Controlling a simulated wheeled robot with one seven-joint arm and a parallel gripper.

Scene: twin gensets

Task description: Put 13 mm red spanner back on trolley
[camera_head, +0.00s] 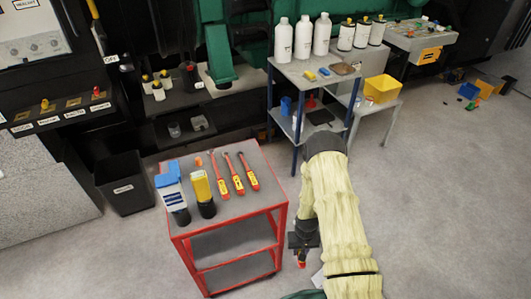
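The red trolley (262,204) stands left of centre with a grey top. Three red tools with yellow labels lie side by side on it: a left one (219,176), a middle one (234,174) and a right one (249,171). The label sizes are too small to read. My gripper (302,255) is low, just right of the trolley's front right leg and beside it, not over its top. A short red-orange piece, seemingly the red spanner (301,264), sticks out below the dark gripper body; its rest is hidden. The fingers show poorly.
A grey shelf stand (305,84) with white bottles is behind. A black bin (124,184) stands left.

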